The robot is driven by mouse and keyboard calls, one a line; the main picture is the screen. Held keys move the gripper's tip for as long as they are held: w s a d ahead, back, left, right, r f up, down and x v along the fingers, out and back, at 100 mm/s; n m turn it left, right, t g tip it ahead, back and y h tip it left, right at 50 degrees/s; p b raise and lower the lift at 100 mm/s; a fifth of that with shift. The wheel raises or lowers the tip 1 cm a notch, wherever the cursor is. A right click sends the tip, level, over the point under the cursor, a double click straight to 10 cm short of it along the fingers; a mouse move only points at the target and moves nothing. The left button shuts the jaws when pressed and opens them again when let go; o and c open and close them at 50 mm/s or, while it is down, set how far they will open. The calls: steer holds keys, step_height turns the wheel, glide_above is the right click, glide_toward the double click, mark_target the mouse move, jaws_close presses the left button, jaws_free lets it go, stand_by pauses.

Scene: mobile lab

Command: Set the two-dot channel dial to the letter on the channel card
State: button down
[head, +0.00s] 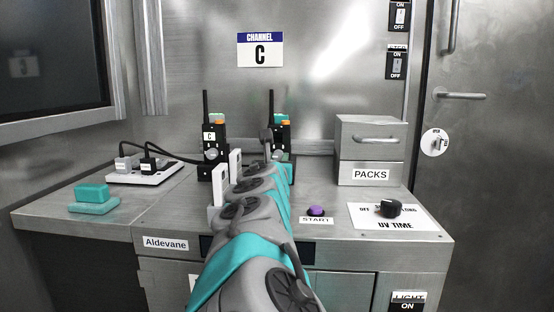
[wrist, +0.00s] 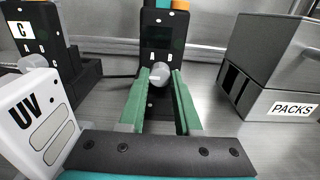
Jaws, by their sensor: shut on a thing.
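The channel card (head: 260,50) on the back wall reads C. Two black radios with orange tops stand at the back of the bench. The left radio (head: 209,137) has a label reading C and a pale round knob.
A white UV-marked device (wrist: 38,125) stands close left of my gripper. A PACKS drawer box (head: 370,150) is to the right. A purple START button (head: 316,211) and the black UV TIME knob (head: 390,208) are on the bench front. A power strip (head: 145,172) lies left.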

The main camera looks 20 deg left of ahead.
steer(key=m, duration=0.4)
steer(key=shift+m, duration=0.4)
steer(key=m+b, duration=0.1)
steer(key=m, duration=0.4)
steer(key=m+b, duration=0.3)
steer(key=m, duration=0.2)
steer(key=shift+f+m, duration=0.15)
steer(key=shift+m, duration=0.25)
steer(key=shift+m+b, duration=1.6)
steer(key=shift+m, duration=0.6)
steer(key=c, duration=0.6)
jaws_free()
steer(key=shift+d, duration=0.1)
